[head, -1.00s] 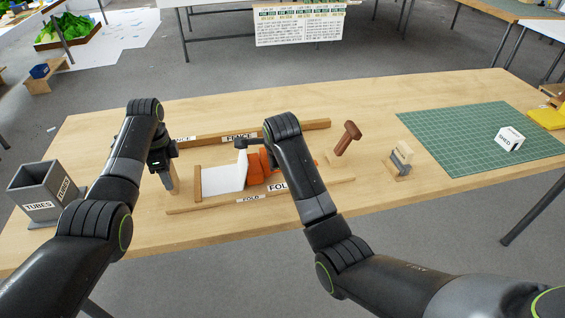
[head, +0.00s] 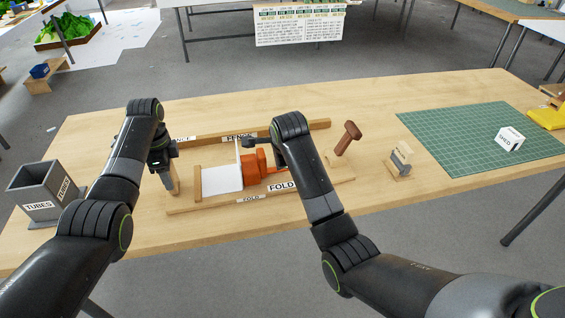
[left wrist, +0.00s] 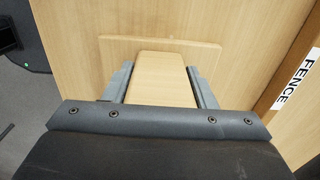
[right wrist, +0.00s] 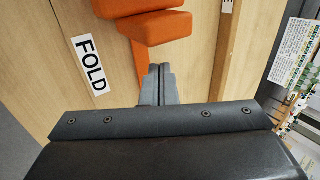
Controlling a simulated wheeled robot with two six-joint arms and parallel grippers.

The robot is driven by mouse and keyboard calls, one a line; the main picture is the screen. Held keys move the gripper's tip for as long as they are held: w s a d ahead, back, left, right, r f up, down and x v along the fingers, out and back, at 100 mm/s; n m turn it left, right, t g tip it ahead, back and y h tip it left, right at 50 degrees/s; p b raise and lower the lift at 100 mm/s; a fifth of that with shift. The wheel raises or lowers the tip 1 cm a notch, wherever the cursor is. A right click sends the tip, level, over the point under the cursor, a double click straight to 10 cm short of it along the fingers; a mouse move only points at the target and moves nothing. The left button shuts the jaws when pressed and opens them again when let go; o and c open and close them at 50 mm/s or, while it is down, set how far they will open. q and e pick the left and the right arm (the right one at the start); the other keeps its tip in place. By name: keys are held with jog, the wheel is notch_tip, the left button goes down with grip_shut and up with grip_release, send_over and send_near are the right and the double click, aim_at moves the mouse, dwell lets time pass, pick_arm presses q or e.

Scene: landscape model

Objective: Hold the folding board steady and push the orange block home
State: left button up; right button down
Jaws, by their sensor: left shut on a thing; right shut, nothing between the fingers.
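The orange block (head: 252,166) lies in the wooden frame labelled FOLD and FENCE, partly behind my right arm. To its left is the white board (head: 222,180), lying flat, with a thin pale upright piece (head: 238,152) between board and block. My left gripper (left wrist: 164,75) is shut on a pale wooden handle (left wrist: 165,92) at the frame's left end. My right gripper (right wrist: 160,72) is shut and empty, close to the orange block (right wrist: 155,28) in the right wrist view. I cannot tell whether they touch. In the head view my right arm hides its fingertips.
A grey TUBES box (head: 40,195) stands at the table's left end. Right of the frame are a brown-handled tool (head: 347,138) and a small wooden stand (head: 399,160). A green mat (head: 470,140) carries a white SHED block (head: 509,139). The table front is clear.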

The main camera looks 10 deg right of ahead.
pick_arm(q)
jog(key=shift+s+f, duration=0.15)
jog(key=shift+f, duration=0.2)
pick_arm(e)
notch_tip(320, 180, up, 9)
dwell(0.7)
dwell(0.6)
pick_arm(q)
jog(key=o, duration=1)
jog(key=shift+r, duration=0.15)
jog(key=o, duration=0.5)
jog(key=shift+w, duration=0.3)
pick_arm(e)
jog(key=shift+w+f, duration=0.15)
pick_arm(q)
jog(key=shift+s, duration=0.15)
jog(key=shift+r, duration=0.15)
notch_tip(320, 180, up, 12)
jog(key=shift+f, duration=0.15)
